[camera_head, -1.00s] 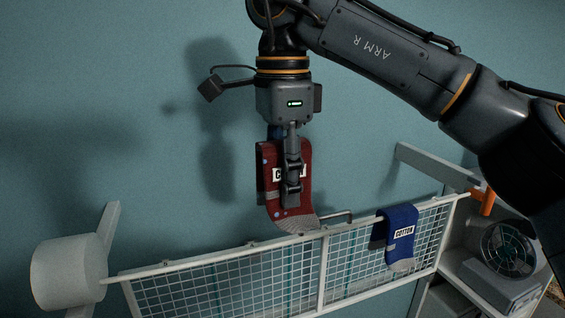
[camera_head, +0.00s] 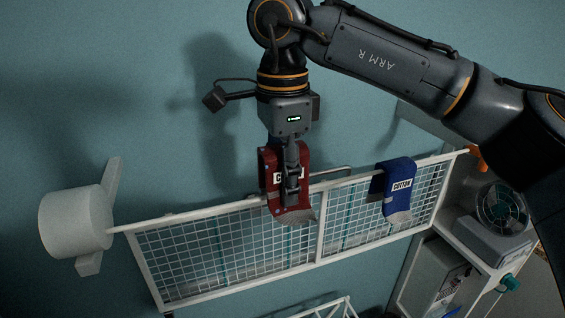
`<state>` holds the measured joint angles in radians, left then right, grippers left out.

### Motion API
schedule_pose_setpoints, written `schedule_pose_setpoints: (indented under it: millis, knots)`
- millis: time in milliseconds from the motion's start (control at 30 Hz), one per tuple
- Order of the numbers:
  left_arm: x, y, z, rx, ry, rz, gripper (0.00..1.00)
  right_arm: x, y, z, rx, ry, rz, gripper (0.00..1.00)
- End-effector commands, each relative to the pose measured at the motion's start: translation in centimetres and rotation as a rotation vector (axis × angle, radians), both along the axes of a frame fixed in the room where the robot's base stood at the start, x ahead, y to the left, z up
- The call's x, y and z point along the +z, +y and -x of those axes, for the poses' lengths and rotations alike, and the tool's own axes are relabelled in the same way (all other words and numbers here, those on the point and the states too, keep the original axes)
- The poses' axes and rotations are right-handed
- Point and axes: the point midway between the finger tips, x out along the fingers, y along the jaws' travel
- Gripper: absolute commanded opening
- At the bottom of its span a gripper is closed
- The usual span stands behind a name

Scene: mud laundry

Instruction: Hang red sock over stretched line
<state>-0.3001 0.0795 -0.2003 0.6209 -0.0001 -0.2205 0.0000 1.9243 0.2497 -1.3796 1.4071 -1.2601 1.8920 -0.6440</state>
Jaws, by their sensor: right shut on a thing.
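A red sock (camera_head: 301,158) with a white label and a grey toe hangs in my right gripper (camera_head: 291,192), which is shut on it. The sock overlaps the line (camera_head: 230,204) in the picture, with its lower end in front of the white mesh. Whether the sock touches the line or straddles it, I cannot tell; the gripper covers its middle. The line runs from a white round reel (camera_head: 75,222) at the left to an orange piece (camera_head: 477,157) at the right. My left gripper is not in view.
A blue sock (camera_head: 400,178) labelled COTTON is draped over the line to the right. A white mesh rack (camera_head: 322,230) stands below the line. A shelf at the right holds a round fan-like device (camera_head: 502,210). The line left of the red sock is clear.

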Motion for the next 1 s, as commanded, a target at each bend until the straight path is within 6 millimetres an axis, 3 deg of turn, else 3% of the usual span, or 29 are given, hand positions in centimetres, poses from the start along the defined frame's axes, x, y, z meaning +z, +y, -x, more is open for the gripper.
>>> schedule_pose_setpoints:
  millis: [600,1000]
  knots:
    - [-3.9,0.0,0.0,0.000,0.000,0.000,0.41,-5.2,0.0,0.0,0.000,-0.001,-0.001,0.17]
    - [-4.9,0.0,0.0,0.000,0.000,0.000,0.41,-6.6,0.0,0.0,-0.001,0.000,-0.001,0.17]
